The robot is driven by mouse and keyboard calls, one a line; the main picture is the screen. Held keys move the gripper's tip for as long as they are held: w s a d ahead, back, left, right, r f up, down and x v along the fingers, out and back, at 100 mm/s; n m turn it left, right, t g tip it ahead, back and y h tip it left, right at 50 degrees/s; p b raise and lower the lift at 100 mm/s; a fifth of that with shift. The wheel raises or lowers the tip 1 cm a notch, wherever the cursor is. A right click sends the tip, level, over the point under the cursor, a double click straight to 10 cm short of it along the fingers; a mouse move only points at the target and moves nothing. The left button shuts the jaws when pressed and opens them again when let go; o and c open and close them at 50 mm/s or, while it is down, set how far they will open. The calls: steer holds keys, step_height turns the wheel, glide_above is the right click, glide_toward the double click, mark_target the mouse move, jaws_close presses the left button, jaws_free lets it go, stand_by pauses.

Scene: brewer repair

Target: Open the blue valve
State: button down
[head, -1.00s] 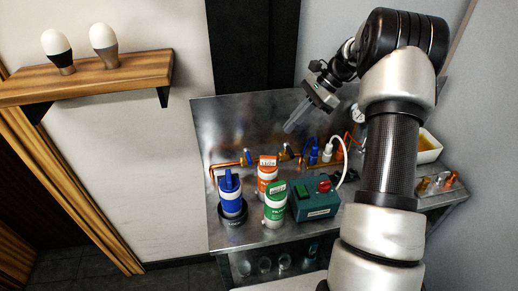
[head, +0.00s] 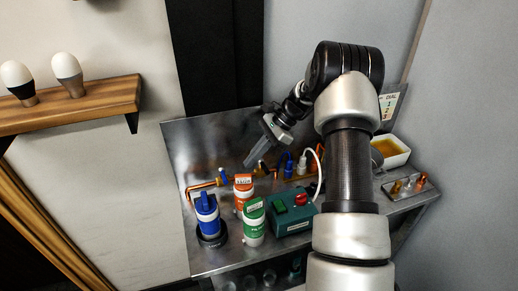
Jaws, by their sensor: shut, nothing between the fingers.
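In the head view, a copper pipe (head: 204,186) runs along the back of the metal bench. A small blue handle (head: 223,173) stands on it, apparently the blue valve; its exact turn is too small to tell. My gripper (head: 250,162) is shut and empty, pointing down and left. Its tips are a little right of and above the blue handle in the picture, apparently apart from it. More small blue parts (head: 286,162) show further right along the pipework, beside a white fitting with a white hose. My gripper hides part of the pipe behind it.
A blue canister (head: 207,212), an orange-and-white canister (head: 243,190) and a green-and-white canister (head: 254,226) stand in front of the pipe. A green box (head: 292,218) with a red knob is beside them. A white tray (head: 404,153) stands at the right.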

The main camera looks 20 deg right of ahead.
mark_target(224, 176)
steer(key=a+f, duration=0.3)
steer(key=a, duration=0.3)
steer(key=shift+p, duration=0.45)
